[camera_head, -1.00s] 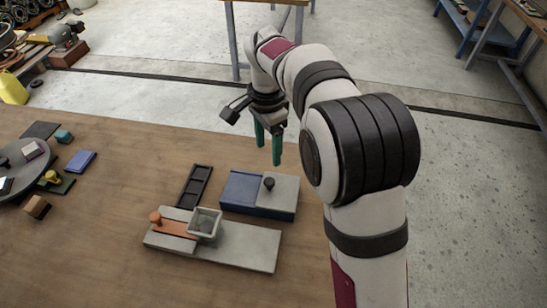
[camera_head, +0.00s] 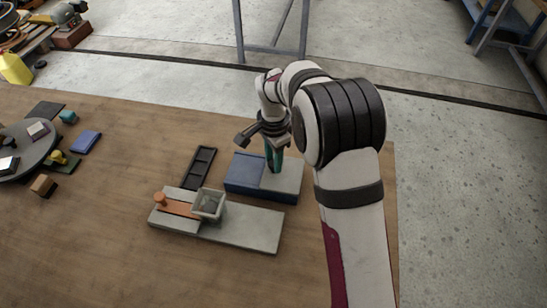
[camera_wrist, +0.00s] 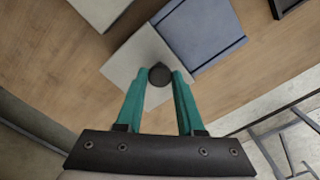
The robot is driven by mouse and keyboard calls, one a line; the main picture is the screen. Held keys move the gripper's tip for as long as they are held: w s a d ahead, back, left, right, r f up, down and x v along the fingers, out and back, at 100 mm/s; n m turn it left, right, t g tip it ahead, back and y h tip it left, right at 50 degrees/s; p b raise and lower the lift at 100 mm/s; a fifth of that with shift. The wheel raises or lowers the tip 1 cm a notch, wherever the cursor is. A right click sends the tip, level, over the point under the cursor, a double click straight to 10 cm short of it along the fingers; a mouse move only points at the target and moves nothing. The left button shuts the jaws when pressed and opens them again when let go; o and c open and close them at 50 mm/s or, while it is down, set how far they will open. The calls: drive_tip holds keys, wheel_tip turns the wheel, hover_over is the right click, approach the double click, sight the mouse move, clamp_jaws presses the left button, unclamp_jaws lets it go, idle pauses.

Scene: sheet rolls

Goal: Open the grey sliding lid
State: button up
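The grey sliding lid (camera_head: 286,181) lies on the right part of a blue box (camera_head: 244,174), leaving the left part of its top blue. In the wrist view the lid (camera_wrist: 126,67) carries a dark round knob (camera_wrist: 160,75). My gripper (camera_head: 274,170) points down over the lid, its teal fingers low at the knob. In the wrist view my gripper's fingertips (camera_wrist: 160,73) stand on either side of the knob, with little or no gap visible; whether they touch it is unclear. In the head view the fingers mostly hide the knob.
A grey board (camera_head: 245,228) with an orange slide (camera_head: 180,208) and a small grey open bin (camera_head: 208,204) stands in front of the box. A black compartment tray (camera_head: 200,167) lies to the left. A round grey turntable (camera_head: 38,152) with blocks is at far left.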

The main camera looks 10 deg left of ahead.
clamp_jaws()
idle(1.0)
